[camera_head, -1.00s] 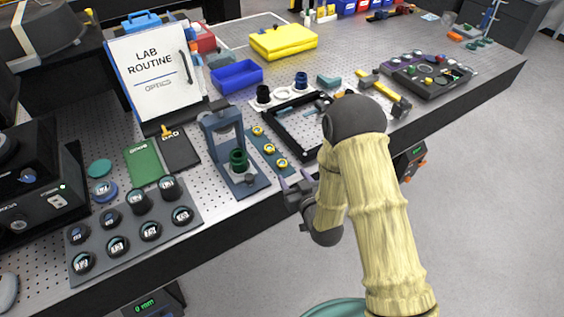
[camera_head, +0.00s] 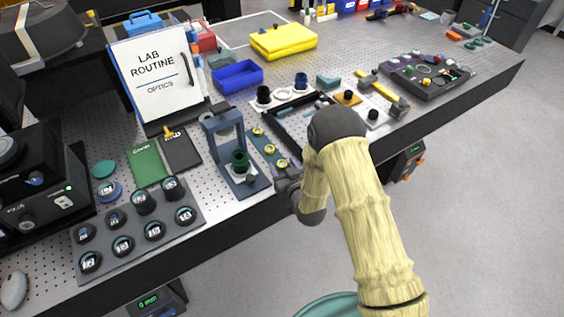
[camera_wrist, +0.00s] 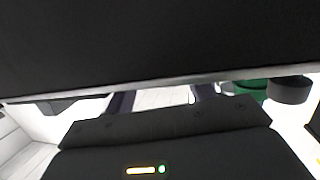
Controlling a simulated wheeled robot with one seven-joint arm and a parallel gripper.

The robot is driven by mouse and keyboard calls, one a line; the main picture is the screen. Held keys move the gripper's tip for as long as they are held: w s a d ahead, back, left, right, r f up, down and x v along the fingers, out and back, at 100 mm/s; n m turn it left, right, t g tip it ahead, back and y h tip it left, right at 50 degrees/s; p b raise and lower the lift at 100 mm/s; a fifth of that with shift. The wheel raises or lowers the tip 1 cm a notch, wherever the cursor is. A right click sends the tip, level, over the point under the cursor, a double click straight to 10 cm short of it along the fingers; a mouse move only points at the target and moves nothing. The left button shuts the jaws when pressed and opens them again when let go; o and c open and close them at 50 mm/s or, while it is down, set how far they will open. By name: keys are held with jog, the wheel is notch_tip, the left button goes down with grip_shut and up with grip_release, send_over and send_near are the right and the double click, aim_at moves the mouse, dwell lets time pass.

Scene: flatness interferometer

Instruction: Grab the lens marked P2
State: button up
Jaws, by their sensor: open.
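Several round dark lenses with pale labels stand in two rows on a grey tray (camera_head: 134,225) at the front left of the bench. The labels are too small to read, so I cannot tell which lens is P2. My gripper (camera_head: 284,184) is at the bench's front edge, right of the tray and close to the grey stand (camera_head: 223,160). It is open, and no lens is at it. My own arm partly hides it. In the wrist view, dark shapes fill most of the picture, and a green part and a dark round piece show at the right.
The grey stand with a green ring (camera_head: 240,160) rises between my gripper and the tray. A strip with yellow-ringed parts (camera_head: 270,149) lies beside it. A green book (camera_head: 146,165) and a black book (camera_head: 180,152) lie behind the tray. A black frame (camera_head: 285,125) lies further right.

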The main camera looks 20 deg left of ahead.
jog(key=shift+x, duration=0.9)
jog(key=c, duration=1)
